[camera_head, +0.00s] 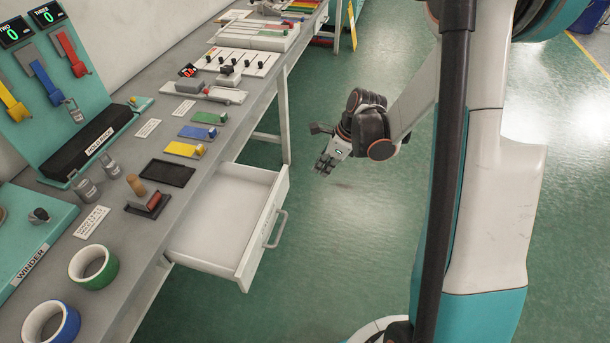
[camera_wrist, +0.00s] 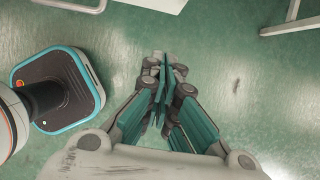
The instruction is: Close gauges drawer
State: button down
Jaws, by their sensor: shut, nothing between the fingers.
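The white drawer (camera_head: 226,218) under the bench is pulled out, and its inside looks empty. Its front panel has a grey bar handle (camera_head: 275,229) facing right. In the wrist view, part of the white drawer front (camera_wrist: 150,3) and its handle (camera_wrist: 84,4) show at the top edge. My gripper (camera_head: 322,172) is in the air to the right of the drawer, beyond its far front corner and apart from it. In the wrist view, my gripper's fingers (camera_wrist: 163,75) are together with nothing between them, above the green floor.
The grey bench (camera_head: 135,215) runs along the left. It carries green (camera_head: 93,268) and blue (camera_head: 50,322) tape rolls, a stamp (camera_head: 142,190) and a black tray (camera_head: 167,172). A bench leg (camera_head: 283,115) stands behind the drawer. The floor (camera_head: 340,240) right of the drawer is clear.

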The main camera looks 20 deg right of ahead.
jog(key=w+a+f+b, duration=0.4)
jog(key=a+f+b, duration=0.1)
jog(key=f, duration=0.4)
jog(key=shift+w+a, duration=0.25)
jog(key=shift+a, duration=0.3)
